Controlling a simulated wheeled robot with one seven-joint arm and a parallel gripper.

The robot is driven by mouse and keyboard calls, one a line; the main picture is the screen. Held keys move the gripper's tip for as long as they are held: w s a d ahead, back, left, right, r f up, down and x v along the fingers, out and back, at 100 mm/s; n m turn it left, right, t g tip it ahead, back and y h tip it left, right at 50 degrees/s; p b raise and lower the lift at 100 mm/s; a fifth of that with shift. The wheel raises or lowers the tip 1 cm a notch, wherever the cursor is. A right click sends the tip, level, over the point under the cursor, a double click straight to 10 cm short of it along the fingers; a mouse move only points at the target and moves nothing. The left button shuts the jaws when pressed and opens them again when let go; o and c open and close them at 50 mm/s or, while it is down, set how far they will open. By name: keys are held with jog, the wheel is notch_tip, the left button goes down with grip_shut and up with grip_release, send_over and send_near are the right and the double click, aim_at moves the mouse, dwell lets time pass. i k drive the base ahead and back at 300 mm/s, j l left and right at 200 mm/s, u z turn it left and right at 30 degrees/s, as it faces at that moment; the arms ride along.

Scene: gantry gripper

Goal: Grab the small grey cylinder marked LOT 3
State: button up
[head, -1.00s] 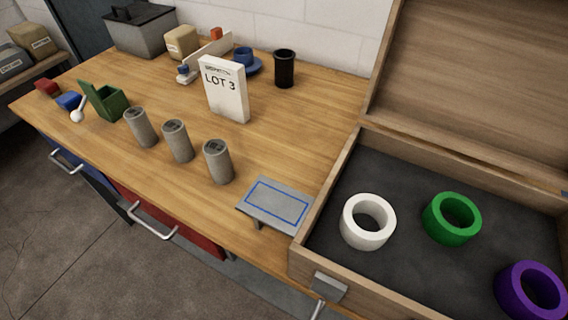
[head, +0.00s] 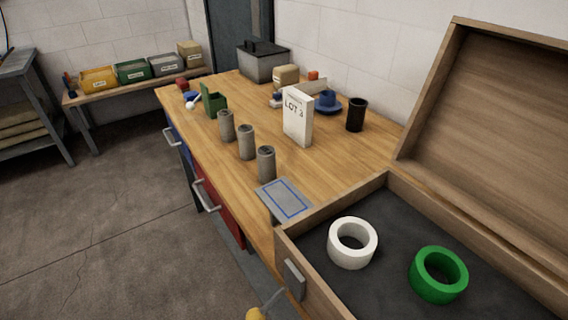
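Three small grey cylinders stand upright in a row on the wooden workbench (head: 342,153): a far one (head: 226,126), a middle one (head: 247,143) and a near one (head: 266,163). Their tops carry dark marks too small to read, so I cannot tell which is LOT 3. A white box-shaped sign (head: 297,121) reading LOT 3 stands upright behind the cylinders, to their right. My gripper is not in view.
A grey plate with a blue outline (head: 284,199) lies in front of the near cylinder. An open wooden case at right holds a white ring (head: 352,242) and a green ring (head: 438,274). A green open box (head: 213,101) and a black cup (head: 356,114) stand on the bench.

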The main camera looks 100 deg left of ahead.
aim_at(266, 154)
jog(key=k+j+z, duration=0.2)
jog(key=j+z, duration=0.15)
jog(key=k+j+z, duration=0.2)
jog(key=j+z, duration=0.15)
jog(key=k+j+z, duration=0.35)
jog(key=k+z, duration=0.4)
jog(key=k, duration=0.15)
jog(key=k+u, duration=0.25)
jog(key=k+j+u, duration=0.1)
jog(key=k+u, duration=0.2)
jog(key=k, duration=0.1)
